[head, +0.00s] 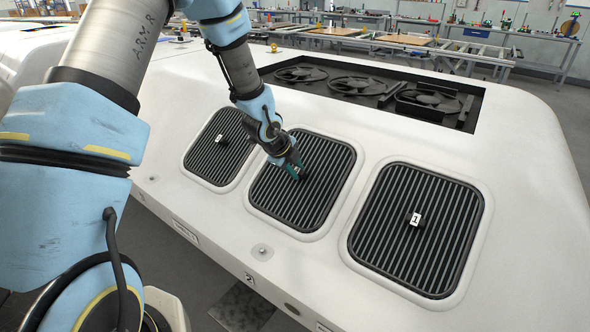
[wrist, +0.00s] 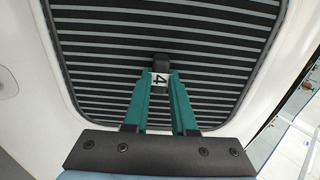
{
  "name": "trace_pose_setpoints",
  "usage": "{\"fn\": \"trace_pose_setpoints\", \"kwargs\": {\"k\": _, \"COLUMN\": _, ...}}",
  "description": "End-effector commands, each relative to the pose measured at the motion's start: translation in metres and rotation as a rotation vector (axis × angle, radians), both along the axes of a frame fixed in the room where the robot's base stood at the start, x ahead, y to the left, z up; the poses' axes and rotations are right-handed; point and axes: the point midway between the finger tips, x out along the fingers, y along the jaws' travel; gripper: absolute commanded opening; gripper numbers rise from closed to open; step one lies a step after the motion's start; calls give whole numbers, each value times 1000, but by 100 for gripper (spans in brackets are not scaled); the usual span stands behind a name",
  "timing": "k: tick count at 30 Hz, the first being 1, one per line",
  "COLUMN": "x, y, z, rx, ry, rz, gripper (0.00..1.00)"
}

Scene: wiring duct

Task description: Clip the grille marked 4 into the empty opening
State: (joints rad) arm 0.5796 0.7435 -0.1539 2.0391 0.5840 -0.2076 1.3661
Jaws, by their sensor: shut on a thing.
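The grille marked 4 (head: 318,190) is a dark slatted panel lying in the middle opening of the white housing. It fills most of the wrist view (wrist: 200,50), with its 4 label (wrist: 160,79) on a small dark knob. My gripper (head: 293,168) reaches down to the middle of this grille. In the wrist view its green fingers (wrist: 160,95) are shut on the knob. The grille looks flush within the pale rim around it, but I cannot tell whether its edges are clipped. The fingers and arm hide part of it in the head view.
A grille marked 1 (head: 416,235) sits to the right, and another labelled grille (head: 213,160) sits to the left. A long recess with several fans (head: 365,86) lies behind them. The white housing (head: 530,200) is clear at the right. Benches (head: 470,65) stand beyond.

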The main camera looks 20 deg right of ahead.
Motion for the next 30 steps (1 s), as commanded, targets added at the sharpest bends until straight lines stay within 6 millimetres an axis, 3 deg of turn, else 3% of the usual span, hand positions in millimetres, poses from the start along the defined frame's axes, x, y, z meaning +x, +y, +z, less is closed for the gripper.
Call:
{"fn": "trace_pose_setpoints", "kwargs": {"k": 2, "x": 1, "y": -2, "z": -2, "rx": -2, "ry": -1, "rz": 0, "gripper": 0}}
{"fn": "trace_pose_setpoints", "kwargs": {"k": 3, "x": 1, "y": -2, "z": -1, "rx": -2, "ry": -1, "rz": 0, "gripper": 27}}
{"fn": "trace_pose_setpoints", "kwargs": {"k": 12, "x": 1, "y": -1, "z": -1, "rx": -1, "ry": 0, "rz": 0, "gripper": 60}}
{"fn": "trace_pose_setpoints", "kwargs": {"k": 22, "x": 0, "y": 1, "z": 2, "rx": -1, "ry": 0, "rz": 0, "gripper": 60}}
{"fn": "trace_pose_setpoints", "kwargs": {"k": 30, "x": -10, "y": 21, "z": 38, "rx": -4, "ry": -3, "rz": 2, "gripper": 60}}
